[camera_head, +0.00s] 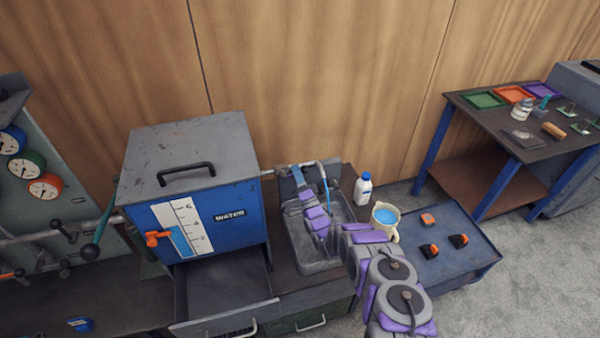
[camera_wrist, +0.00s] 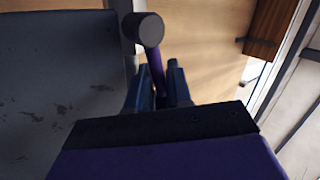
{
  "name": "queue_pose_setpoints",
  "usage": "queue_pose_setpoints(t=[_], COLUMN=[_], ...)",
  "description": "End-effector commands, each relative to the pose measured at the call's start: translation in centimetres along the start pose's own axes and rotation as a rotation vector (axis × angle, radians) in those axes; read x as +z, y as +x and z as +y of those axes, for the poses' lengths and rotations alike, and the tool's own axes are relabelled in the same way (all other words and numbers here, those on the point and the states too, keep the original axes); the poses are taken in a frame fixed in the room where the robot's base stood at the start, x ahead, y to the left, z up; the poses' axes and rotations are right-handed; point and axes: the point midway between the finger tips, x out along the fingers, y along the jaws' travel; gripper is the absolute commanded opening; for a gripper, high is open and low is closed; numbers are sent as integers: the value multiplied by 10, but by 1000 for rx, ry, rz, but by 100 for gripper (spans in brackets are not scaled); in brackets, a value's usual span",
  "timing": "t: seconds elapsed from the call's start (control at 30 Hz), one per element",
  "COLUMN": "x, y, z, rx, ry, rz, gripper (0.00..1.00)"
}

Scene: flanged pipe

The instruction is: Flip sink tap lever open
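The grey sink (camera_head: 335,262) stands right of the blue water tank. Its tap (camera_head: 310,165) is at the back, and a thin blue line like running water (camera_head: 326,187) drops from the spout. In the wrist view a lever (camera_wrist: 155,68) with a purple rod and a dark round knob (camera_wrist: 143,29) stands up between the two blue fingers of my gripper (camera_wrist: 160,85). Whether the fingers press on the rod is unclear. In the head view my gripper (camera_head: 297,188) reaches over the sink to the tap; its fingertips and the lever are hard to make out.
The blue water tank (camera_head: 228,212) with an orange valve handle (camera_head: 155,239) stands close at the left. A white bottle (camera_head: 363,187) and a cream jug (camera_head: 386,215) of blue liquid stand right of the sink. An open drawer (camera_head: 222,300) juts out below the tank.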

Motion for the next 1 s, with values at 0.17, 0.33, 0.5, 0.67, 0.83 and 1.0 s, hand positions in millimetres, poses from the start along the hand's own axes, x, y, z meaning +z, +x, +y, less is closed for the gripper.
queue_pose_setpoints(t=[0.17,0.33,0.5,0.67,0.83,1.0], x=[-2,-2,-1,4,12,21], y=[-3,-1,7,16,22,26], z=[4,2,-9,-23,-34,-40], rx=[14,13,8,3,-2,-4], ry=[-5,-58,-198,-392,-598,-770], rz=[1,-33,-127,-258,-396,-511], gripper=[34,34,34,34,34,34])
